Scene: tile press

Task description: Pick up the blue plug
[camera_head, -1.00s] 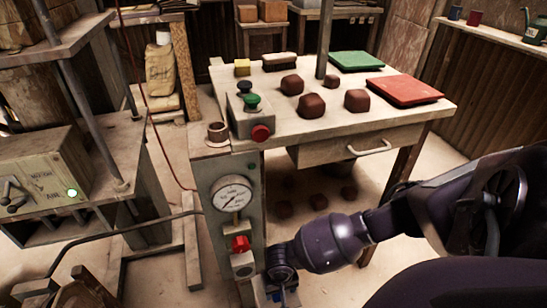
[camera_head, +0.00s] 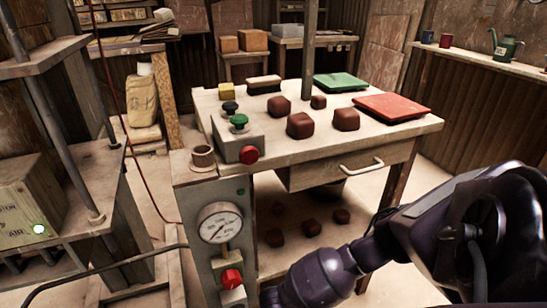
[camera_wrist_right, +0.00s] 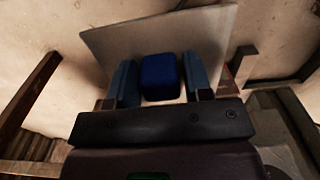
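The blue plug (camera_wrist_right: 160,77), a small block with rounded edges, shows in the right wrist view in front of a pale flat panel (camera_wrist_right: 105,42). My right gripper (camera_wrist_right: 160,82) has one blue-grey finger on each side of it. The fingers look apart, with narrow gaps to the plug; I cannot make out firm contact. In the head view my right arm reaches in from the right to the lower middle, and its gripper and the plug are below the picture edge. My left gripper is not in view.
The grey pedestal with a gauge (camera_head: 219,222) and red knob (camera_head: 231,279) stands left of my right arm. The worktable (camera_head: 275,142) holds brown blocks, a red tray (camera_head: 392,107), a green tray (camera_head: 340,83) and a button box (camera_head: 237,137). The press (camera_head: 75,190) is at left.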

